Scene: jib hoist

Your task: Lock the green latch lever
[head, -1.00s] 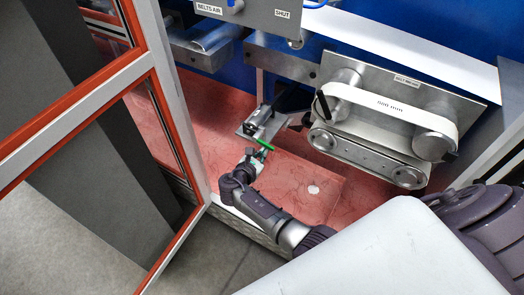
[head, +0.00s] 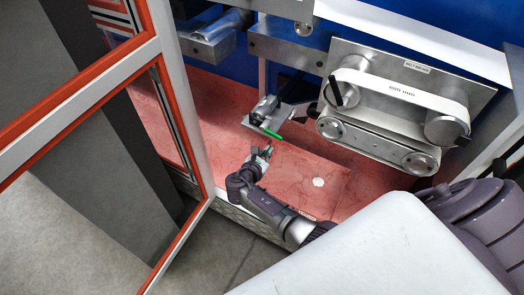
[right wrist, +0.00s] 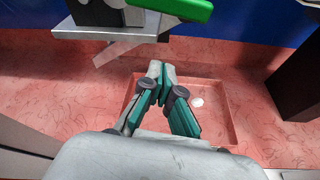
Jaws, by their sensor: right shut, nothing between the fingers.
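The green latch lever (head: 272,134) sticks out from a small metal bracket (head: 262,118) in the middle of the head view. In the right wrist view the lever (right wrist: 182,8) shows at the top edge, partly cut off, beside the grey bracket plate (right wrist: 100,33). My right gripper (head: 262,152) is just below and in front of the lever, apart from it. In the right wrist view its fingertips (right wrist: 160,68) are together with nothing between them. My left gripper is not in view.
A belt unit (head: 395,110) with rollers and a dark handle stands right of the lever. An open orange-edged door frame (head: 170,130) stands at left. The reddish floor tray (head: 225,115) lies below the bracket. A blue wall (head: 480,20) closes the back.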

